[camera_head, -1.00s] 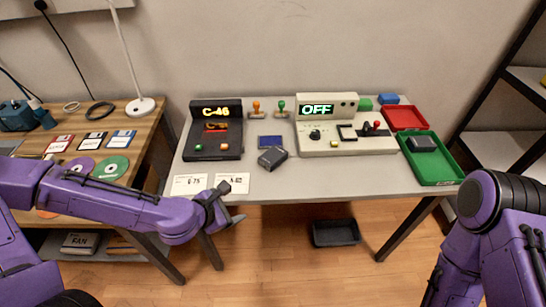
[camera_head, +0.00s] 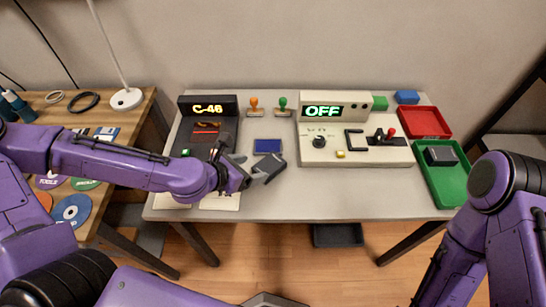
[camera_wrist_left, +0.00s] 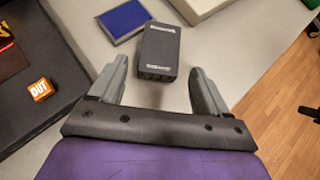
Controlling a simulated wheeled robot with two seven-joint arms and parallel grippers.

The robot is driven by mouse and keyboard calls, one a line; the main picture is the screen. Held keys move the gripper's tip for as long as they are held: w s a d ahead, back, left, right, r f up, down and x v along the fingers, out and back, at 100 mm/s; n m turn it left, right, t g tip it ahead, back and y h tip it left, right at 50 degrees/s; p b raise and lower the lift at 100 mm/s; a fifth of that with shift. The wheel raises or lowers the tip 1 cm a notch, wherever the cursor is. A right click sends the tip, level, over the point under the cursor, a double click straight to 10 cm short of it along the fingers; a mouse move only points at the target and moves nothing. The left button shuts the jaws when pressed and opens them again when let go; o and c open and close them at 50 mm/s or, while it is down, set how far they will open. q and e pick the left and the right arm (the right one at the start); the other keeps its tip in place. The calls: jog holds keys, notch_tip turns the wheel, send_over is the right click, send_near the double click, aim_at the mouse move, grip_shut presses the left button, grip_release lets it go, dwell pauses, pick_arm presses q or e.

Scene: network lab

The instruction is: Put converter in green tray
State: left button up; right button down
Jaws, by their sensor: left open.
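The converter appears to be the small dark box (camera_head: 267,161) on the table, in front of a blue pad. In the left wrist view the dark box (camera_wrist_left: 158,48) has pale lettering and lies just ahead of and between the fingertips. My left gripper (camera_head: 255,172) is open and empty close to it; in the left wrist view the jaws (camera_wrist_left: 158,74) straddle its near end. The green tray (camera_head: 435,183) is at the table's right side and holds another dark box (camera_head: 440,156). My right gripper is out of view.
The black console reading C-46 (camera_head: 208,107) is left of the box. The beige console reading OFF (camera_head: 357,155) stands between the box and the green tray. A red tray (camera_head: 424,122) is behind the green one. The table front (camera_head: 330,200) is clear.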

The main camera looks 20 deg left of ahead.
aim_at(269, 164)
pick_arm(q)
jog(key=x, duration=0.9)
jog(key=shift+w+d+b, duration=0.1)
jog(key=shift+d+b, duration=0.05)
jog(key=shift+b, duration=0.15)
jog(key=shift+r, duration=0.1)
jog(key=c, duration=1)
